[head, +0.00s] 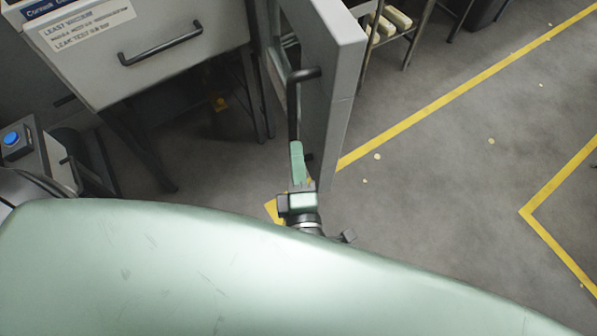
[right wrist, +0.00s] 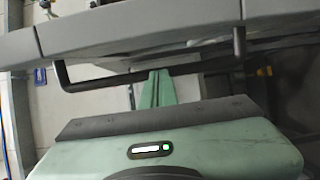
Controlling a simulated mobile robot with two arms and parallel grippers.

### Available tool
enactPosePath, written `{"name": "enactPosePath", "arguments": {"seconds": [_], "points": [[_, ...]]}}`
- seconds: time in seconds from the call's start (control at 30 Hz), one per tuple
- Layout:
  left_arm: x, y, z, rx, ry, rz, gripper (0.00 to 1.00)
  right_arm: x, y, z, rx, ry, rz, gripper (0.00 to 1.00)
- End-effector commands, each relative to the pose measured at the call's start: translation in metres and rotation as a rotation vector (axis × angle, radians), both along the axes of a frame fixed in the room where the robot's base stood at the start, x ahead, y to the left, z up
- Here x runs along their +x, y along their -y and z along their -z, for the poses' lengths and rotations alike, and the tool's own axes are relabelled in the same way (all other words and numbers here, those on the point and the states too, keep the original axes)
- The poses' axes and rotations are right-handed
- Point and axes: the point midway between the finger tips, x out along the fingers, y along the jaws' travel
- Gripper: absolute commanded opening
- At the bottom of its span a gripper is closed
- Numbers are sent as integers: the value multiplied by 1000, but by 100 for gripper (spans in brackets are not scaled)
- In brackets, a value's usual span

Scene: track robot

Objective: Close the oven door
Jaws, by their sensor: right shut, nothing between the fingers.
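The oven door (head: 338,75) is a thick grey panel, standing open and seen nearly edge-on in the head view. Its dark bar handle (head: 293,105) is on its left face. My right gripper (head: 298,160), with green fingers, is shut and empty at the lower end of the handle. In the right wrist view, the shut fingers (right wrist: 158,88) overlap the handle bar (right wrist: 100,82), with the grey door (right wrist: 140,32) beyond. I cannot tell whether they touch the bar. The oven's inside is mostly hidden. My left gripper is not in view.
A grey drawer unit (head: 150,65) with a dark handle stands left of the door. A box with a blue button (head: 12,138) is at the left edge. A rack with pale blocks (head: 395,18) is behind the door. Floor with yellow lines (head: 450,95) is open at the right.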

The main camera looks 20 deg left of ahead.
Motion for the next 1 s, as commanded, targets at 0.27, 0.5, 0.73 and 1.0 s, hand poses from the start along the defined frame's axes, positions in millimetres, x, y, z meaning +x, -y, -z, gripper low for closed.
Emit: {"name": "enactPosePath", "arguments": {"seconds": [0.27, 0.5, 0.73, 1.0], "points": [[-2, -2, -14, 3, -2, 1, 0, 18, 28, 1, -5, 0, 1, 0], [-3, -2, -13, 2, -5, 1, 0, 20, 31, 2, -4, 0, 2, 0], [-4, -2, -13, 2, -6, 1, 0, 21, 32, 2, -4, 0, 0, 0], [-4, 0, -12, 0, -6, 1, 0, 40, 59, 2, -9, 4, -53, 0]]}}
